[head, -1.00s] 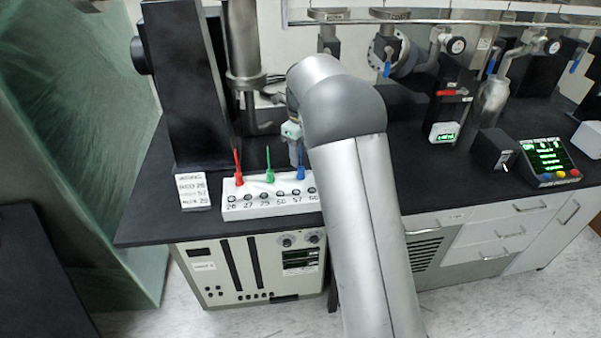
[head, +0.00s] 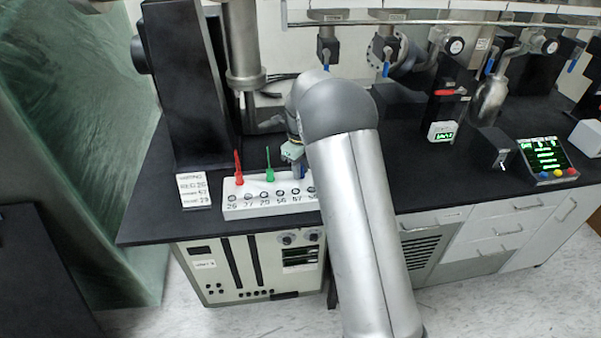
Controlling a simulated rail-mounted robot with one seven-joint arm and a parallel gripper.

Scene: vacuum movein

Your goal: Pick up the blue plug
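The blue plug (head: 302,174) is on the white numbered block, to the right of the other plugs; only a small blue part of it shows. My gripper (head: 298,170) is at the blue plug and covers most of it. The fingers are small and partly hidden by my arm, so I cannot tell whether they are open or shut on the plug. The white block (head: 262,208) has a row of numbered holes along its front; its right end is behind my arm.
A red plug (head: 239,168) and a green plug (head: 269,166) stand upright on the block, left of my gripper. A small white sign (head: 193,191) stands left of the block. A black column (head: 180,90) and a metal pipe (head: 243,45) rise behind.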

